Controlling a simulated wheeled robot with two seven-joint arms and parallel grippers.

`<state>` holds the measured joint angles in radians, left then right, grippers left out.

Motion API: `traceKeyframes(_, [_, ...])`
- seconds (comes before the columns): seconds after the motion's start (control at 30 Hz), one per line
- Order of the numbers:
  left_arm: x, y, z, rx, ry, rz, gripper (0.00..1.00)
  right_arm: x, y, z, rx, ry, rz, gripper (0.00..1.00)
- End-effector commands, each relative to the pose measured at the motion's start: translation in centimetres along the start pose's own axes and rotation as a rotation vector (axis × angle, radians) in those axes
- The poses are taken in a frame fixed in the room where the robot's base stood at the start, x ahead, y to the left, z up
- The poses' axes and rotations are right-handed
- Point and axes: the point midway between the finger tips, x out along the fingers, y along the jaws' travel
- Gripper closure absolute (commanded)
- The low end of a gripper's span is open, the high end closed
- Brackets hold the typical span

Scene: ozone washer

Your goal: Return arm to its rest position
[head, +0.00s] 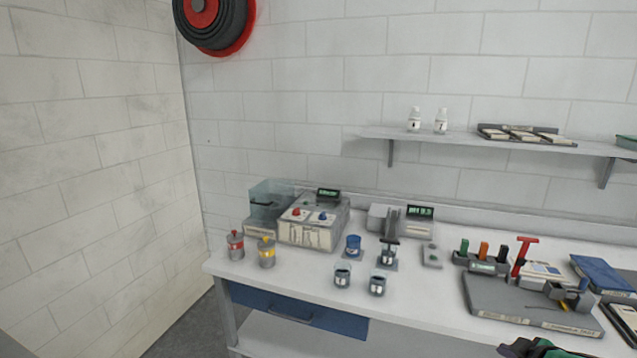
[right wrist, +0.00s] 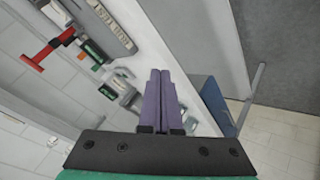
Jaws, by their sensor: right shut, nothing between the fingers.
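My right gripper (head: 520,349) shows only in part at the bottom right edge of the head view, in front of the bench. In the right wrist view its two purple fingers (right wrist: 160,74) lie together, shut with nothing between them. They are apart from the bench. The ozone washer (head: 312,235), a grey box with a red and a blue knob, stands at the bench's left part with a clear-lidded chamber (head: 268,204) beside it. My left gripper is out of view.
A wall shelf (head: 460,140) runs above. Blue drawer (head: 300,312) is closed. Floor at left is free.

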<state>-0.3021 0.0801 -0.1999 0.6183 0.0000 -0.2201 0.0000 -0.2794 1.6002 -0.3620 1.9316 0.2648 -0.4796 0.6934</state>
Motion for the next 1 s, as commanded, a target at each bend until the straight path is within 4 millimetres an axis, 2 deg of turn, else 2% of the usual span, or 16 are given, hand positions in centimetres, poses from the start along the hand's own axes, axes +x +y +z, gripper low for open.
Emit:
traceKeyframes(0.17, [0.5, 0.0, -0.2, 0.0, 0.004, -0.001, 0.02, 2.1, 0.7, 3.2, 0.052, -0.013, 0.029, 1.0])
traceKeyframes(0.27, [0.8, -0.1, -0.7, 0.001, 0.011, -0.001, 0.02, 3.6, 0.8, 6.2, 0.09, -0.034, 0.047, 1.0])
traceKeyframes(0.37, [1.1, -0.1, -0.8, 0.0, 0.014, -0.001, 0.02, 5.3, 0.3, 9.9, 0.132, -0.064, 0.062, 1.0])
traceKeyframes(0.47, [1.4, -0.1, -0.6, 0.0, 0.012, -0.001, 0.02, 7.1, -1.1, 14.4, 0.176, -0.109, 0.07, 1.0])
traceKeyframes(0.57, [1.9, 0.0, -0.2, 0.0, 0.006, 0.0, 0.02, 8.8, -4.3, 20.0, 0.225, -0.174, 0.063, 1.0])
traceKeyframes(0.67, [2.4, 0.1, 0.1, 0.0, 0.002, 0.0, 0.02, 10.2, -10.0, 26.4, 0.278, -0.26, 0.032, 1.0])
traceKeyframes(0.7, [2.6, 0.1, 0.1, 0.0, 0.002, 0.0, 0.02, 10.6, -12.9, 28.8, 0.295, -0.297, 0.011, 1.0])
traceKeyframes(0.77, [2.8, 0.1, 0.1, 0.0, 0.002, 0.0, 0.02, 10.8, -17.6, 32.0, 0.318, -0.352, -0.027, 1.0])
traceKeyframes(0.8, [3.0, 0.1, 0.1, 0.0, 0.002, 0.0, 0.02, 10.7, -20.8, 33.9, 0.331, -0.386, -0.057, 1.0])
traceKeyframes(0.87, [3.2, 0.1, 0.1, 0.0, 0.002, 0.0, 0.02, 10.3, -26.0, 36.1, 0.348, -0.434, -0.107, 1.0])
traceKeyframes(0.9, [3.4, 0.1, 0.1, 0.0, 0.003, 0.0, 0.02, 9.8, -29.6, 37.4, 0.356, -0.465, -0.144, 1.0])
traceKeyframes(0.97, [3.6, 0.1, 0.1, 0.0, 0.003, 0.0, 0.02, 8.9, -35.0, 38.8, 0.369, -0.507, -0.204, 1.0])
traceKeyframes(1.0, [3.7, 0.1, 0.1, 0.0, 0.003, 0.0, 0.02, 8.1, -38.4, 39.5, 0.373, -0.533, -0.244, 1.0])
